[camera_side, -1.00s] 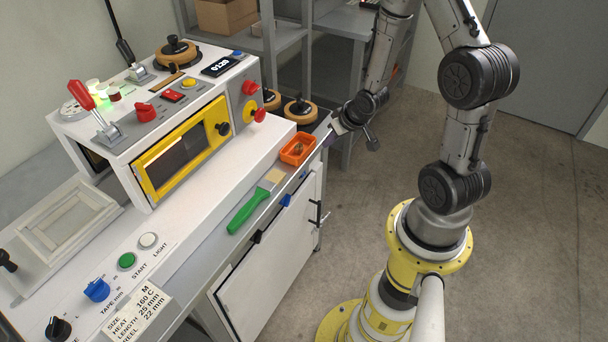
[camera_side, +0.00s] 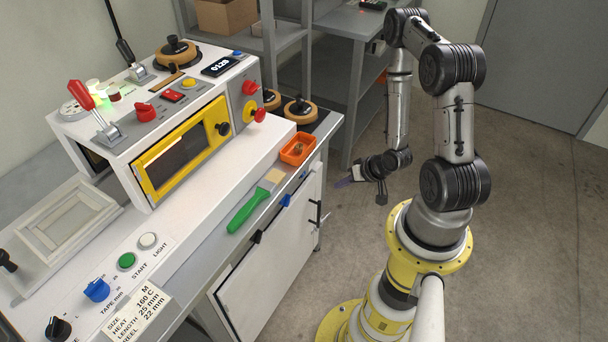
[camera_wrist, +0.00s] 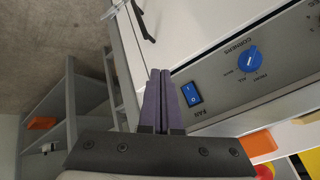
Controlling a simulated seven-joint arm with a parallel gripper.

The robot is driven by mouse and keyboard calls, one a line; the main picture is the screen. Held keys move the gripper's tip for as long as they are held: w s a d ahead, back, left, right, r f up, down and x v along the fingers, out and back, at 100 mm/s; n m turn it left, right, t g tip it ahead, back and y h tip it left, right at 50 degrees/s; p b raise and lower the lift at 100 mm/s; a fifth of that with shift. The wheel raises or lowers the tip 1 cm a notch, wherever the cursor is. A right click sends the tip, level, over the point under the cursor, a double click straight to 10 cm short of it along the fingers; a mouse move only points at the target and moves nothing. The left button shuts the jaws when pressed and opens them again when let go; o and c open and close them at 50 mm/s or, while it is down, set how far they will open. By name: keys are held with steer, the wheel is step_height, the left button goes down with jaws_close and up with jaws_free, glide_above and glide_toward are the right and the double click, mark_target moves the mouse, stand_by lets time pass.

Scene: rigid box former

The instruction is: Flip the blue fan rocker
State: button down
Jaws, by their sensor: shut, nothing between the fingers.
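The blue fan rocker (camera_wrist: 190,94) sits in a dark frame on a grey panel in the wrist view, beside the label FAN, with white I and O marks. My gripper (camera_wrist: 160,72) is shut and empty, its purple fingers pressed together. In that picture the fingers lie just left of the rocker, with their tips above its level; I cannot tell how far off the panel they are. In the side view my gripper (camera_side: 345,182) hangs in free space right of the cabinet front. I cannot make out the rocker for certain there.
A blue CORNERS knob (camera_wrist: 249,61) stands on the same panel, right of the rocker. The white cabinet door (camera_side: 281,245) has a handle sticking out. Shelves stand behind.

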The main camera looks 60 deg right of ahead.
steer(key=shift+w, duration=0.1)
steer(key=w+f, duration=0.1)
steer(key=w, duration=0.7)
steer(key=shift+w, duration=0.25)
steer(key=shift+w, duration=0.15)
stand_by(1.8)
steer(key=shift+w, duration=0.3)
steer(key=shift+w+f, duration=0.1)
steer(key=shift+w, duration=0.2)
stand_by(0.6)
steer(key=shift+s, duration=0.15)
steer(key=shift+s, duration=0.6)
